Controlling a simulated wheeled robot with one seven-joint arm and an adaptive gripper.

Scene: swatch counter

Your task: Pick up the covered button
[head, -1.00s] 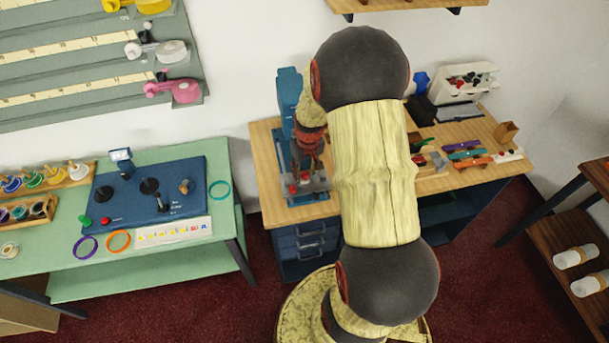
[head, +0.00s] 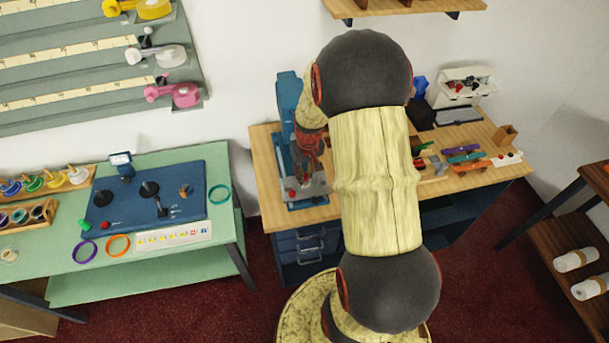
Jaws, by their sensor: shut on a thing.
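My gripper (head: 308,176) is over the blue press (head: 288,100) on the wooden bench. It points down above the grey base plate of the press. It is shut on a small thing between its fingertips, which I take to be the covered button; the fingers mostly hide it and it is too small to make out. A small red round part (head: 292,192) shows on the plate, left of the fingers. My own arm fills the middle of the head view and hides part of the bench.
The wooden bench (head: 262,165) has coloured strips and tools (head: 462,155) and a white rack (head: 466,84) at its right. A green table (head: 225,158) with a blue panel (head: 150,180) and rings stands left. A dark shelf (head: 575,215) with white rolls is at the right.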

